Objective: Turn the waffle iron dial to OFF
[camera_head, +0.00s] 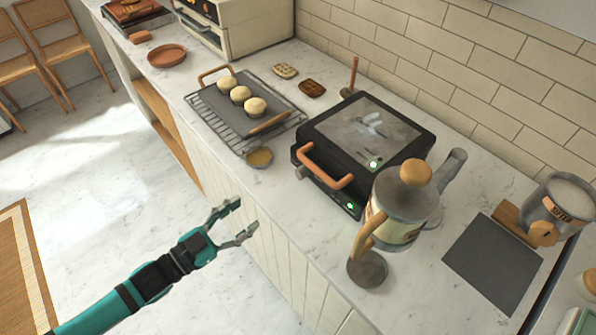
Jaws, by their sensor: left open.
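The black waffle iron (405,154) sits closed on the counter at the middle right, with a copper-coloured handle (325,167) across its front. A small grey knob (301,173), apparently the dial, shows at its front left corner; its setting is too small to read. Green lights glow on the lid and low on the front. My left gripper (246,216) is open and empty, out over the floor in front of the counter, left of the waffle iron and apart from it. My right gripper is not in view.
A metal pitcher (400,198) with a wooden knob stands right of the iron, near its front. A wire rack (213,116) with a tray of buns lies to the left, a small dish (259,158) beside it. A dark mat (492,262) and canister (562,205) are at right.

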